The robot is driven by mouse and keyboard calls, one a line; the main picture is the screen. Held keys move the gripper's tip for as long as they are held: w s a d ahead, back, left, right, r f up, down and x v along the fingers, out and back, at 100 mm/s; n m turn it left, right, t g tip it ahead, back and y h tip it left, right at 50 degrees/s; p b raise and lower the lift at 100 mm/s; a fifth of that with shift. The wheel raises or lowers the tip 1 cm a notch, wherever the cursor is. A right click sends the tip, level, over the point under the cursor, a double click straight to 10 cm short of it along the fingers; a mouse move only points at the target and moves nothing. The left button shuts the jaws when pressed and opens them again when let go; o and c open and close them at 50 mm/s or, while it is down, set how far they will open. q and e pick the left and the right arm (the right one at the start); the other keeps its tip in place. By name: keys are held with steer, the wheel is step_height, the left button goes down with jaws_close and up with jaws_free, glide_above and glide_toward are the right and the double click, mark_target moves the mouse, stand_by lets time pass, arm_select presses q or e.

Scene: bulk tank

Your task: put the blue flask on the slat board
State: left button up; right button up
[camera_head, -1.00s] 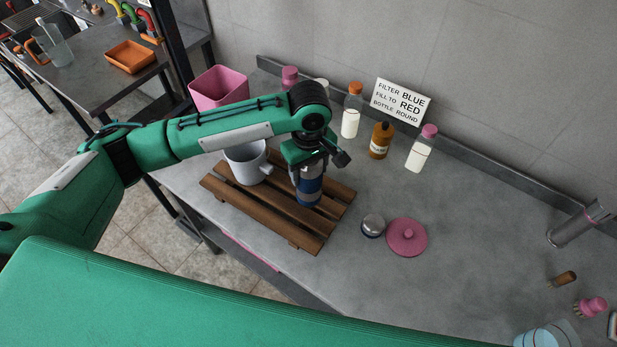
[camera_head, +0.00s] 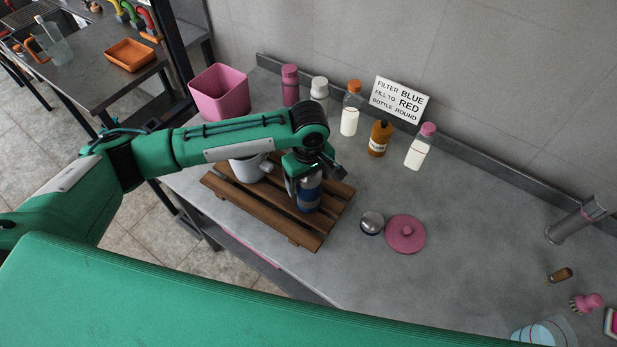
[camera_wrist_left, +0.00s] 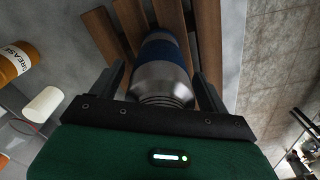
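The blue flask (camera_head: 308,194), blue with a grey metal top, stands upright on the right part of the brown slat board (camera_head: 262,209). In the left wrist view the flask (camera_wrist_left: 163,70) lies between the two fingers, with the board's slats (camera_wrist_left: 208,40) beyond it. My left gripper (camera_head: 311,182) is around the flask's upper part from above. Its fingers look spread, with narrow gaps beside the flask. The gripper hides the flask's top in the head view. My right gripper is not in view.
A white mug (camera_head: 250,168) stands on the board, left of the flask, partly behind my arm. A metal ball-like item (camera_head: 371,223) and a pink lid (camera_head: 405,234) lie to the right. Several bottles, including an amber one (camera_head: 379,138), line the back. The counter's right middle is clear.

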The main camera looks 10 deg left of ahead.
arm_select(q)
steer(key=shift+r, duration=0.2)
step_height(320, 180, up, 12)
steer(key=shift+b, duration=1.25)
